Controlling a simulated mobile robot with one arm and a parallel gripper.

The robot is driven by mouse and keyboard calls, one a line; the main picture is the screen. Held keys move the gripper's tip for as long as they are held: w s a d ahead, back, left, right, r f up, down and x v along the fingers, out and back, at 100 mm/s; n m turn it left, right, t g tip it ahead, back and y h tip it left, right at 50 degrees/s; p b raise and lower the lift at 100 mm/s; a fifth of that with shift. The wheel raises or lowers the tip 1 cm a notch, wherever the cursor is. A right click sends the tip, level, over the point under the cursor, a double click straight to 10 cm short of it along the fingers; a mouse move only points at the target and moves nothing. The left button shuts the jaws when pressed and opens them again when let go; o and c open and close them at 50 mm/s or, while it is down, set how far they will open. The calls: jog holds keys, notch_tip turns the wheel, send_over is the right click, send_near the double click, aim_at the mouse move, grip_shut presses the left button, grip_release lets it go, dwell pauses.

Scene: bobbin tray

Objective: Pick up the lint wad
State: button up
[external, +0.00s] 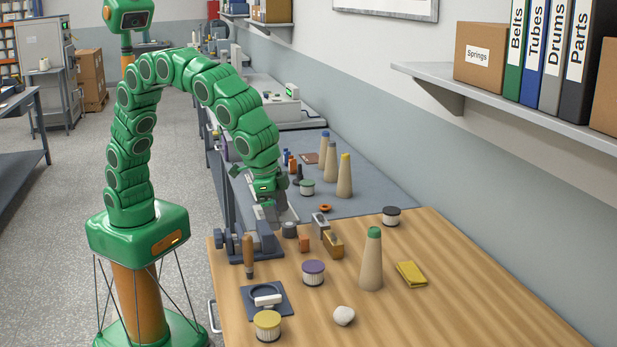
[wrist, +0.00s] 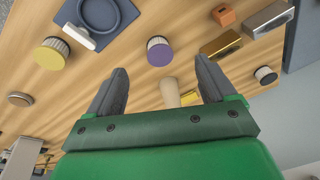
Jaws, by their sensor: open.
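The lint wad (external: 344,315) is a small, whitish, rounded lump on the wooden table, at the front in the external view. It lies right of the yellow-topped spool (external: 267,325) and in front of the tall green-topped cone (external: 371,262). My gripper (external: 279,213) is above the table's far left part, well behind and left of the wad, and apart from it. In the wrist view my gripper (wrist: 160,70) has its two fingers spread with nothing held between them. I cannot make out the wad in the wrist view; a finger may hide it.
A purple-topped spool (external: 313,272), a dark tray (external: 284,304) and a brass block (external: 333,245) lie between my gripper and the front edge. A yellow cloth (external: 411,273) lies right of the cone. The table's right front is clear. A shelf (external: 510,105) juts out on the right.

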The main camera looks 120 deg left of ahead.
jog(key=w+d+f+t, duration=0.1)
jog(key=w+d+f, duration=0.3)
jog(key=w, duration=0.6)
jog(key=n+t, duration=0.1)
jog(key=n, duration=0.1)
send_near(342, 310)
notch_tip(342, 310, down, 2)
jog(key=shift+d+f, duration=0.15)
jog(key=shift+f, duration=0.25)
jog(key=shift+w+a+x, duration=0.15)
jog(key=shift+w+x, duration=0.05)
jog(key=shift+x, duration=1.65)
jog(key=shift+w+a+x, duration=0.1)
jog(key=shift+w+x, duration=0.1)
jog(key=shift+x, duration=1.65)
jog(key=shift+r, duration=0.25)
jog(key=shift+c, duration=0.5)
jog(key=c, duration=1)
